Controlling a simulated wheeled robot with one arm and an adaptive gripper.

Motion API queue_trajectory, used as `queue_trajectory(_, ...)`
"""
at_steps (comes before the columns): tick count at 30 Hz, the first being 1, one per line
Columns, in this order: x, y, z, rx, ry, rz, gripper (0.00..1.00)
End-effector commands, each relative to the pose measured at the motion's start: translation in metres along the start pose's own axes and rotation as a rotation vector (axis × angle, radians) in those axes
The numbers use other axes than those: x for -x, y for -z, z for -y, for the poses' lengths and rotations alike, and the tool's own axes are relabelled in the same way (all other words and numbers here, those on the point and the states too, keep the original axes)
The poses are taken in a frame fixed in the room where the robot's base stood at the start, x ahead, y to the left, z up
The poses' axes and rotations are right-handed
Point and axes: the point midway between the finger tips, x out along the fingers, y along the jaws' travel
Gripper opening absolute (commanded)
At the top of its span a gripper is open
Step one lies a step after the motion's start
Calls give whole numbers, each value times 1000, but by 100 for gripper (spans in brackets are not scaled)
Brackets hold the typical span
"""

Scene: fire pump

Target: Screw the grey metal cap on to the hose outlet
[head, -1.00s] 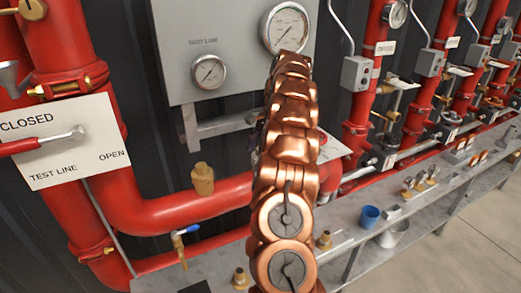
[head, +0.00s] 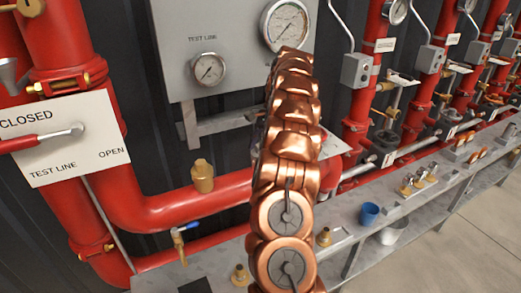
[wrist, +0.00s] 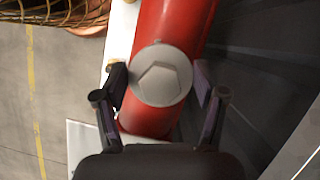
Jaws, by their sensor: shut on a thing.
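The grey metal cap (wrist: 161,75) shows in the wrist view as a round disc with a hexagon shape on its face. My gripper (wrist: 160,78) has one finger on each side of it and is shut on it. The cap lies in front of a red pipe (wrist: 176,22) and covers part of it. The hose outlet cannot be made out; whether the cap touches it or is threaded on cannot be told. In the head view my copper-coloured arm hides my gripper and the cap.
A grey gauge panel (head: 235,60) stands behind my arm. Red pipework (head: 150,205) and a brass fitting (head: 202,177) are to the left. A grey bench (head: 425,190) with a blue cup (head: 369,214) runs right. Open floor (head: 470,250) is at the lower right.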

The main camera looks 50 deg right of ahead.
Motion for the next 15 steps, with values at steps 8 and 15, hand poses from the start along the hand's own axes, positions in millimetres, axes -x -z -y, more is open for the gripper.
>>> queue_trajectory(8,-3,-4,0,-247,96,9,2)
queue_trajectory(15,-5,-4,0,-431,167,9,3)
